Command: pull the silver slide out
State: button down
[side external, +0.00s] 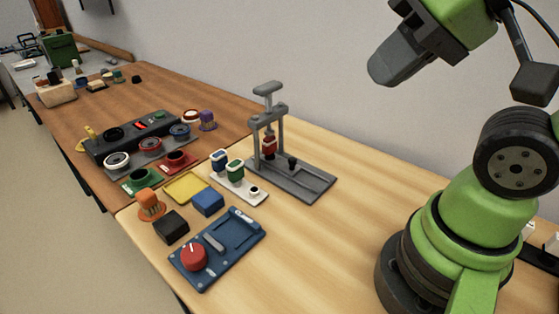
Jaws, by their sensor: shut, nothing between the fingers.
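The silver slide looks to be the small grey bar (214,243) on the blue panel (238,222) at the front of the near table. The bar sits beside a red knob (194,257) with a white mark, and a recessed track runs in the panel to its upper right. My gripper (384,72) is at the upper right, high above the table and well away from the panel. It is shut and empty, and its fingertips show only as one grey block.
A blue block (208,201), a black block (171,226) and an orange piece (151,204) stand behind the panel. A grey press stand (305,182) and a white holder (256,199) are farther back. The wooden table right of the panel is clear.

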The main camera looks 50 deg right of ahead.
dwell(0.3)
jog(key=c, duration=1.2)
grip_release()
jog(key=shift+w, duration=0.3)
jog(key=shift+c, duration=0.2)
jog(key=shift+o, duration=1.1)
jog(key=w+d+g, duration=0.1)
jog(key=w+g, duration=0.1)
jog(key=w, duration=0.3)
jog(key=shift+w+d+h, duration=0.4)
jog(key=n+g+h, duration=0.2)
jog(key=g, duration=0.3)
send_over(292, 159)
notch_tip(292, 159, down, 16)
notch_tip(292, 159, down, 12)
jog(key=shift+r, duration=0.15)
jog(key=shift+c, duration=0.4)
grip_shut()
